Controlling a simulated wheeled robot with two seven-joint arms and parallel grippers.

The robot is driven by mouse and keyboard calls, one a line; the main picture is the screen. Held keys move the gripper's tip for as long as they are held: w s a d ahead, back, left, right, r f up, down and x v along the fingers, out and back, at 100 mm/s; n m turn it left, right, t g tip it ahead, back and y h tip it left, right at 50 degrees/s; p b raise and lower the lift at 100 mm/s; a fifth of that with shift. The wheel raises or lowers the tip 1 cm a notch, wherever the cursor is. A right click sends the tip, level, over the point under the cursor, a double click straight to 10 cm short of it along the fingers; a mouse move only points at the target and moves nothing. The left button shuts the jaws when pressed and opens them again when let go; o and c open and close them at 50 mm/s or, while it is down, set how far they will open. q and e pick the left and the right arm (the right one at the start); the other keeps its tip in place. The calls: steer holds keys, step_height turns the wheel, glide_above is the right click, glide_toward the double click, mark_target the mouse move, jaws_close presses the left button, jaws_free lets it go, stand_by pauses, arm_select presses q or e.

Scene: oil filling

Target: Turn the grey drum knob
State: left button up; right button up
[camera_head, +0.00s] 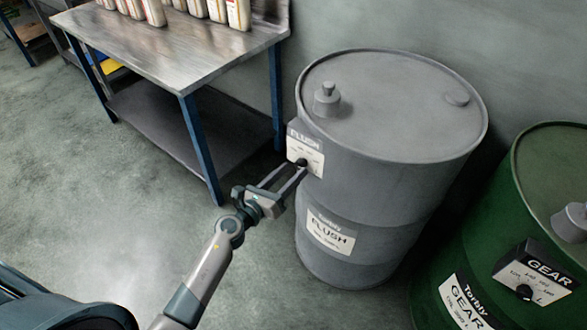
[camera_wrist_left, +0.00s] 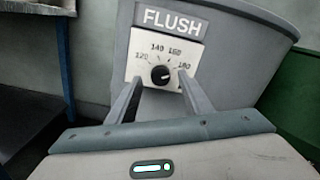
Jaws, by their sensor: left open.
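The grey drum (camera_head: 385,115) stands upright on the floor, with a "FLUSH" label on its side. Its control box near the rim carries a white dial plate and a black knob (camera_head: 302,162). In the left wrist view the knob (camera_wrist_left: 160,75) sits at the middle of a scale with 120, 140, 160 and 180. My left gripper (camera_head: 298,172) is open, with its fingers reaching toward the knob from the left front. In the wrist view the fingertips (camera_wrist_left: 160,88) lie on either side of the knob, slightly below it. I cannot tell whether they touch it. My right gripper is not in view.
A green drum (camera_head: 520,200) marked "GEAR", with its own black knob (camera_head: 525,291), stands at the right, close to the grey one. A metal table (camera_head: 180,50) with several bottles stands at the back left. The floor at the left is clear.

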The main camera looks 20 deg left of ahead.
arm_select(q)
steer(key=shift+x, duration=0.85)
steer(key=c, duration=1.1)
steer(key=shift+o, duration=0.2)
